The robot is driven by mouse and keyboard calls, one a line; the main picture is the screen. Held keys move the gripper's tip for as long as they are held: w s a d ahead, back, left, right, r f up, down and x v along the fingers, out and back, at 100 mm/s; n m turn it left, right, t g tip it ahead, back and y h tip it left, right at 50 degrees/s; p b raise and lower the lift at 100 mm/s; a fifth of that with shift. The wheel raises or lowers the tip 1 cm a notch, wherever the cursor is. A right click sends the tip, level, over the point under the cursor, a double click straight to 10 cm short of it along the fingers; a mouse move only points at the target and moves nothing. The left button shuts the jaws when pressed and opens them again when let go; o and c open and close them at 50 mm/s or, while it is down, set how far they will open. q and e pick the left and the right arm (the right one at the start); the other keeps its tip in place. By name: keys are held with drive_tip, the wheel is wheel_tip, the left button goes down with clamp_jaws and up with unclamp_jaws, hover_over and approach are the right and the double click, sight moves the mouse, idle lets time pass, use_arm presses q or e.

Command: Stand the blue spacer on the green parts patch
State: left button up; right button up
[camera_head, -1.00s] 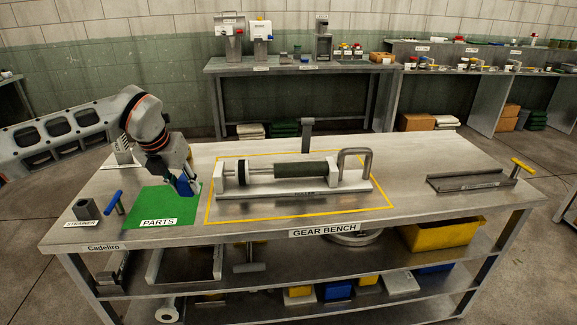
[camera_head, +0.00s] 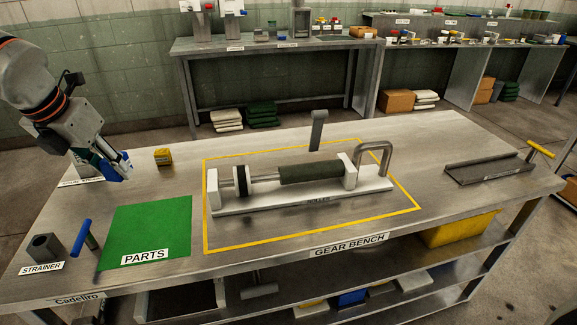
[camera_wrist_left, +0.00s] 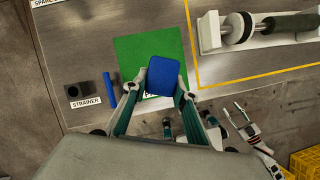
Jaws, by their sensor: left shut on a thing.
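The blue spacer (camera_wrist_left: 163,75) is between the two fingers of my left gripper (camera_wrist_left: 158,88) in the left wrist view, and the gripper is shut on it. In the head view my left gripper (camera_head: 122,169) is raised over the bench's left rear part, behind the green parts patch (camera_head: 148,226); fingers partly hide the spacer there. The patch lies flat with a PARTS label at its front edge, and nothing stands on it. My right gripper (camera_wrist_left: 236,114) shows small in the left wrist view, fingers apart, near the front side of the bench; it is outside the head view.
A blue-handled tool (camera_head: 82,237) and a grey strainer block (camera_head: 44,248) are left of the patch. The roller assembly (camera_head: 300,190) stands inside a yellow outline to the right. A grey channel (camera_head: 490,167) lies at the far right.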

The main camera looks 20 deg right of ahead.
use_arm(q)
drive_tip(key=shift+a+r, duration=0.1)
drive_tip(key=shift+s+f, duration=0.1)
drive_tip(key=shift+f, duration=0.15)
drive_tip(key=b, duration=0.1)
hover_over(149, 237)
drive_tip(key=s, duration=0.1)
drive_tip(key=f, duration=1.5)
drive_tip(key=shift+s+a+f, duration=0.1)
drive_tip(key=shift+a+f, duration=0.05)
drive_tip(key=shift+a, duration=0.2)
wheel_tip(149, 237, down, 4)
drive_tip(key=shift+f+b, duration=0.15)
drive_tip(key=shift+b, duration=0.15)
drive_tip(key=shift+f, duration=0.1)
drive_tip(key=o, duration=1.1)
